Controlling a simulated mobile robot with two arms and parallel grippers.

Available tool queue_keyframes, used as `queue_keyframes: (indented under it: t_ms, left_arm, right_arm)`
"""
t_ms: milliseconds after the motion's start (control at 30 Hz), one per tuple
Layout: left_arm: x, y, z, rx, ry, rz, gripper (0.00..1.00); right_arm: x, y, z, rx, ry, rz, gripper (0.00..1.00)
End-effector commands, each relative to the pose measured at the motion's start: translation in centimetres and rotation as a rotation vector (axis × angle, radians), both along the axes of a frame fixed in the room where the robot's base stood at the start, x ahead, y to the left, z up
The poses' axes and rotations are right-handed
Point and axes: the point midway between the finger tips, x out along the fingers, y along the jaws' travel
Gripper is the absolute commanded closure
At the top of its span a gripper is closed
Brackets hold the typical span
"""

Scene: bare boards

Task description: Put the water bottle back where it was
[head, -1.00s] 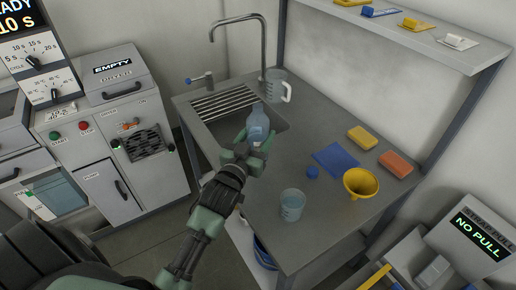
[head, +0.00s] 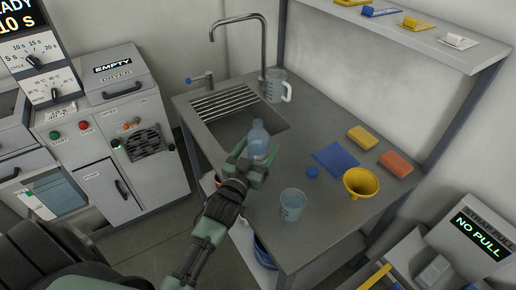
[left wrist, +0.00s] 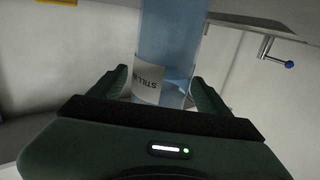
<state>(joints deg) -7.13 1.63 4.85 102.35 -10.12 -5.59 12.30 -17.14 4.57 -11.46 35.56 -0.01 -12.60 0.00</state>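The clear blue water bottle (head: 258,143) is roughly upright near the front of the counter, just in front of the sink basin. My left gripper (head: 252,168) has its two green fingers on either side of the bottle's lower part and is shut on it. In the left wrist view the bottle (left wrist: 170,45) stands between the fingers, with a white "STILL" label (left wrist: 146,86) towards the left finger. The bottle's base is hidden, so I cannot tell whether it touches the counter. A blue cap (head: 312,172) lies on the counter. My right gripper is not in view.
A beaker (head: 292,204) stands near the front edge, right of my gripper. A yellow funnel (head: 361,183), blue cloth (head: 336,158), yellow sponge (head: 362,138) and orange sponge (head: 396,163) lie further right. A jug (head: 277,86) and tap (head: 263,47) stand behind the sink.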

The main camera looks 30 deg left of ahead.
Motion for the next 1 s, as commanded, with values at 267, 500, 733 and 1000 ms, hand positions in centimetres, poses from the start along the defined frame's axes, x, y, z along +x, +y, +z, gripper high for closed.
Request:
queue_keyframes:
  t_ms: [267, 500, 733, 1000]
  left_arm:
    - [0.0, 0.0, 0.2, 0.000, 0.000, 0.000, 0.23]
    - [-2.9, -0.3, 0.0, -0.001, 0.003, 0.000, 0.23]
    - [-8.0, -0.8, -0.1, -0.001, 0.004, 0.000, 0.23]
    - [-11.5, -1.1, 0.2, 0.000, 0.001, 0.001, 0.23]
  right_arm:
    - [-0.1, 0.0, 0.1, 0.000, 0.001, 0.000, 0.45]
    - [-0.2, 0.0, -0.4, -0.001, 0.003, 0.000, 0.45]
    - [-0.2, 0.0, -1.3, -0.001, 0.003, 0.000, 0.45]
    - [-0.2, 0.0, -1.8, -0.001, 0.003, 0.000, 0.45]
